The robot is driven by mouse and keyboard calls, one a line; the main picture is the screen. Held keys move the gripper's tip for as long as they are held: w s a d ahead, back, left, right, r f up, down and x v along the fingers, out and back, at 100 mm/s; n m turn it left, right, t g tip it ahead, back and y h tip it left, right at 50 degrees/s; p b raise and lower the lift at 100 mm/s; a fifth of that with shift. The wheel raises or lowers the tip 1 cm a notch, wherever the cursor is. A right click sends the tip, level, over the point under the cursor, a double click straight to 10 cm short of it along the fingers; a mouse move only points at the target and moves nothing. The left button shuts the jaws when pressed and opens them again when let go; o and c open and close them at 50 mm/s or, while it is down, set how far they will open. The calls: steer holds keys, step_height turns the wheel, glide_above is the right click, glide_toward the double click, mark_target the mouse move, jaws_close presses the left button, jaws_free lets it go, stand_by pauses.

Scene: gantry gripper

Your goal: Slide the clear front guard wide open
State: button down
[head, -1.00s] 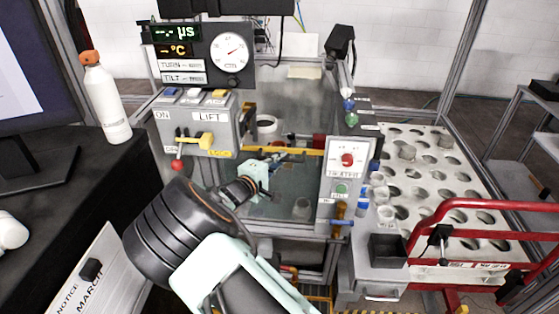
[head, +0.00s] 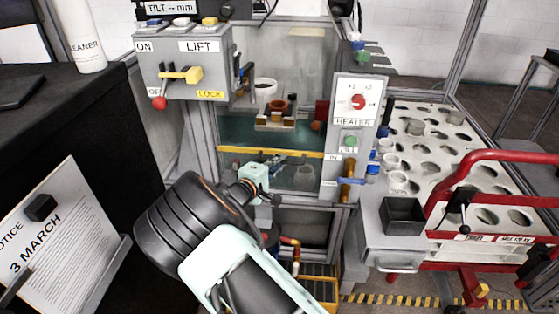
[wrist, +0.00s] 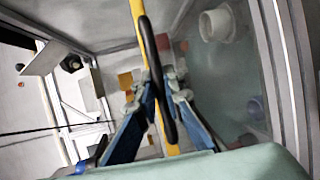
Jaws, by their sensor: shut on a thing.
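The clear front guard (head: 300,178) has a yellow bar (head: 236,150) along its top edge, between the LIFT panel and the HEATER panel. The bar sits well below the top of the opening, which is uncovered above it. In the wrist view the yellow bar (wrist: 136,8) runs up the picture, with a black loop handle (wrist: 148,38) on it. My gripper (head: 277,172) is at the bar. In the wrist view its blue fingers (wrist: 165,85) are shut on the handle. The fingertips are small and partly hidden in the head view.
The LIFT panel (head: 213,66) with a yellow LOCK lever (head: 193,75) is at the left. The HEATER panel (head: 345,118) is at the right. A white cup (head: 265,90) and an orange part show inside. A holed rack (head: 432,143) and red rail are farther right.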

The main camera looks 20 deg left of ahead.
steer(key=b, duration=0.8)
glide_toward(287, 183)
steer(key=x, duration=0.4)
steer(key=shift+w+f, duration=0.3)
steer(key=shift+w, duration=0.05)
steer(key=c, duration=2)
jaws_free()
steer(key=shift+r, duration=0.1)
steer(key=v, duration=1.2)
steer(key=shift+a, duration=0.1)
steer(key=shift+w, duration=0.1)
